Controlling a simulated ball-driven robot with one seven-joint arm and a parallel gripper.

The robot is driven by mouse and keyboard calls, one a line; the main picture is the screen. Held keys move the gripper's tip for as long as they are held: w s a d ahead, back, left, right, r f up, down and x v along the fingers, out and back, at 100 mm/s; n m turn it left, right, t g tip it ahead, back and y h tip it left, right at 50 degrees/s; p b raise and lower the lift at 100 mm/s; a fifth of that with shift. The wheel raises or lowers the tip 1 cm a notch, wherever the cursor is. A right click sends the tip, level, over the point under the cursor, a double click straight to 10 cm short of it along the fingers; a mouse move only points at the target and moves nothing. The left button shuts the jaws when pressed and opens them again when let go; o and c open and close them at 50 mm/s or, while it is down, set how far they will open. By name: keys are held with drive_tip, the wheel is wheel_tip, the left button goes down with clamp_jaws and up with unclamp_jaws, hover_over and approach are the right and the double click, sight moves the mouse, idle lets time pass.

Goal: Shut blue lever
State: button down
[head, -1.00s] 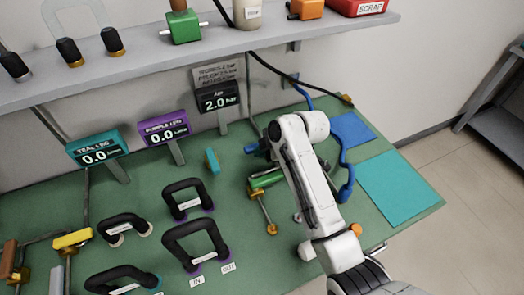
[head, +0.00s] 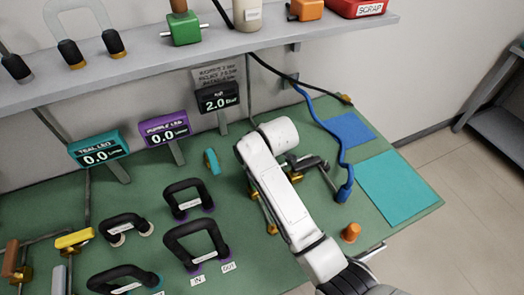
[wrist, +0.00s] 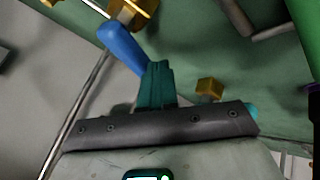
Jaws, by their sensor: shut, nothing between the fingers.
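The blue lever (wrist: 122,45) shows in the wrist view as a short blue handle on a brass valve body (wrist: 137,14). It slants down towards my fingers. My gripper (wrist: 156,68) shows there with its teal fingers together and empty. The fingertips are right beside the lever's free end; I cannot tell if they touch it. In the head view my arm covers the valve area, so the lever and the fingers are not clearly visible.
A blue hose (head: 345,150) runs down the bench right of my arm. An orange knob (head: 350,232) stands near the front edge. Black handles (head: 195,242) and display signs (head: 164,129) stand left.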

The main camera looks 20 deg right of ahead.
drive_tip(key=m+h, duration=0.1)
drive_tip(key=w+m+h+b, duration=0.1)
drive_tip(key=m, duration=0.1)
drive_tip(key=shift+w+a+f, duration=0.1)
drive_tip(key=shift+w, duration=0.2)
drive_tip(key=m, duration=0.1)
drive_tip(key=w+m+h+b, duration=0.1)
drive_tip(key=shift+w+d+m+g+h, duration=0.2)
drive_tip(key=shift+m+g+h, duration=0.1)
drive_tip(key=shift+m, duration=0.1)
drive_tip(key=m+h+b, duration=0.1)
drive_tip(key=w+d+m+g+b, duration=0.1)
drive_tip(key=m, duration=0.1)
drive_tip(key=w+m+h+b, duration=0.1)
drive_tip(key=shift+d+m+g+h+b, duration=0.15)
drive_tip(key=shift+m+g+h+b, duration=0.15)
drive_tip(key=shift+b, duration=0.05)
drive_tip(key=shift+w+d, duration=0.1)
drive_tip(key=shift+d, duration=0.15)
drive_tip(key=shift+w+b, duration=0.1)
drive_tip(key=shift+b, duration=0.2)
drive_tip(key=v, duration=1.1)
drive_tip(key=shift+d, duration=0.1)
